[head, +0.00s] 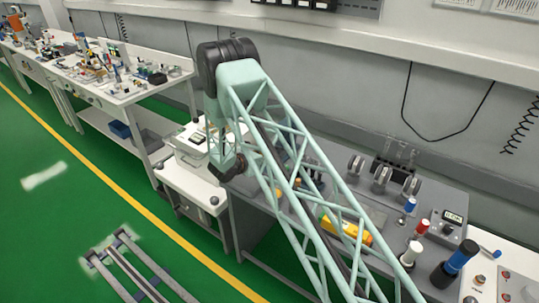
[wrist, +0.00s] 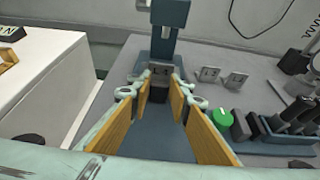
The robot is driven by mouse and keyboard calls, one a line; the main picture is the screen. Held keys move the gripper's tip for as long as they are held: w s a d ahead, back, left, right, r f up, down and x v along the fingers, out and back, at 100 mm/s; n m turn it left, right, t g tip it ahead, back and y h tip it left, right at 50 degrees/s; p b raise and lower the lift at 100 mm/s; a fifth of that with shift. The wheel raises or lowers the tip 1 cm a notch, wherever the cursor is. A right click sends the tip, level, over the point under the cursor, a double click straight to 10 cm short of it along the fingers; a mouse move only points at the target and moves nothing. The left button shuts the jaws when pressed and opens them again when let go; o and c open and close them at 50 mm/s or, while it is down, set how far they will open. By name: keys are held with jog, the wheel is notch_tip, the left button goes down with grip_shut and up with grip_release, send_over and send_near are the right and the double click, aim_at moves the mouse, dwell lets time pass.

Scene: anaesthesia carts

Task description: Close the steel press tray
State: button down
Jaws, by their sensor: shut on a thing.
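My gripper (wrist: 158,88) shows in the wrist view, its two yellow-padded fingers reaching forward towards a blue-grey press column (wrist: 170,45). The pads are closed on a small dark part between their tips, which I take to be the front or handle of the steel press tray. A flat blue-grey surface (wrist: 160,132) lies between and below the fingers; I cannot tell whether it is the tray or the press base. How far the tray stands out is not clear. In the head view my lattice arm hides the press, the tray and the fingertips.
Labelled metal levers (wrist: 208,75) stand right of the press, with a green knob (wrist: 222,117) and dark blocks nearer. A white unit (wrist: 40,85) stands at left. A yellow object (head: 346,230) lies on the grey bench, with bottles and a blue-capped cylinder (head: 455,264) to the right.

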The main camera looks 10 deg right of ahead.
jog(key=shift+w+d+f+b, duration=0.1)
jog(key=shift+w+d+b, duration=0.4)
jog(key=shift+w+d, duration=0.85)
jog(key=shift+d, duration=0.05)
jog(key=shift+w+r, duration=0.1)
jog(key=shift+r, duration=0.1)
jog(key=c, duration=2.4)
grip_release()
jog(key=shift+d+f, duration=0.1)
jog(key=shift+d, duration=0.1)
jog(key=shift+a, duration=0.15)
jog(key=shift+v, duration=5.95)
